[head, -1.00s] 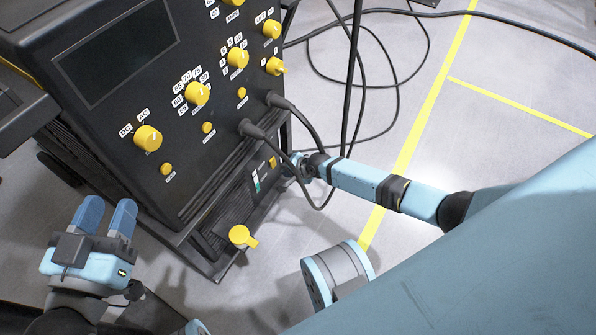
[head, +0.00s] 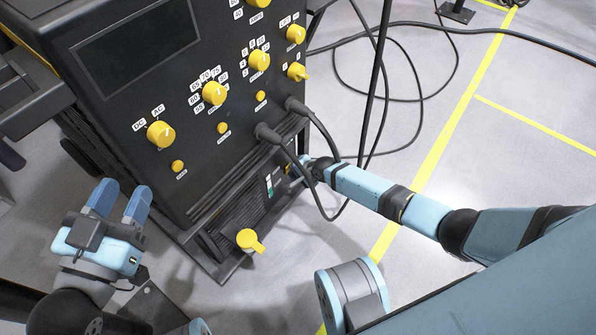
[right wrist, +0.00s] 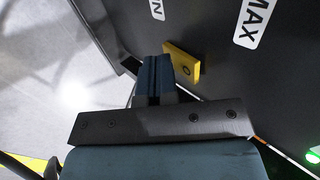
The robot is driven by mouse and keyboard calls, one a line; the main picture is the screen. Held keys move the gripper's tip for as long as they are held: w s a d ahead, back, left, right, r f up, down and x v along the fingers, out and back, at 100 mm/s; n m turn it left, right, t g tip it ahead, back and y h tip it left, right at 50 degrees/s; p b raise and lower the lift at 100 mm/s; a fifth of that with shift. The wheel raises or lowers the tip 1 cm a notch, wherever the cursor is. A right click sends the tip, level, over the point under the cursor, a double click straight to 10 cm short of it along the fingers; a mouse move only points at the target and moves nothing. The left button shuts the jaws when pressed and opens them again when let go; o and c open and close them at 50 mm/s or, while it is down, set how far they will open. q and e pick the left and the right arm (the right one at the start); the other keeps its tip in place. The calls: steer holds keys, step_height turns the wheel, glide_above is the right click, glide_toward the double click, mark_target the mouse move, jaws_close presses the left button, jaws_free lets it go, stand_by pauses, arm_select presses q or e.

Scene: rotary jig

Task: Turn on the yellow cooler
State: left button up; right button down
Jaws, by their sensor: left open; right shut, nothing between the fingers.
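The black machine (head: 165,175) stands at left centre, with a low panel near its base. That panel has a yellow knob (head: 249,240) and a small indicator strip (head: 271,184). My right gripper (head: 290,172) is at the panel's right end and hides part of it. In the right wrist view its shut fingers (right wrist: 155,75) are empty, with their tips just left of a yellow switch (right wrist: 183,63). I cannot tell whether they touch it. My left gripper (head: 120,200) is open and empty, left of the machine's front.
Two thick black cables plug into the machine's front (head: 266,132) and hang near my right arm. Several yellow knobs (head: 160,133) and a dark display (head: 135,45) sit on the upper panel. A green light (right wrist: 314,155) shows at lower right.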

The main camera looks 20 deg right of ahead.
arm_select(q)
steer(key=shift+a+r+p, duration=0.25)
steer(key=shift+r+p, duration=0.6)
steer(key=shift+p, duration=0.05)
arm_select(e)
steer(key=shift+a+r, duration=0.1)
steer(key=shift+r, duration=0.75)
arm_select(q)
steer(key=s+d+f+n+g+p, duration=0.1)
steer(key=s+d+n+g+p, duration=0.1)
steer(key=s+d+n+p, duration=0.15)
steer(key=r+t+p, duration=0.1)
steer(key=r+p, duration=0.1)
steer(key=r+t+p, duration=0.1)
steer(key=r+p, duration=0.1)
steer(key=r, duration=0.1)
steer(key=shift+a+n+t+y, duration=0.2)
steer(key=shift+n+t+y, duration=0.1)
steer(key=shift+n+t, duration=0.1)
arm_select(e)
steer(key=s+d+r, duration=0.6)
steer(key=s, duration=0.4)
steer(key=shift+s, duration=0.2)
steer(key=shift+f, duration=0.1)
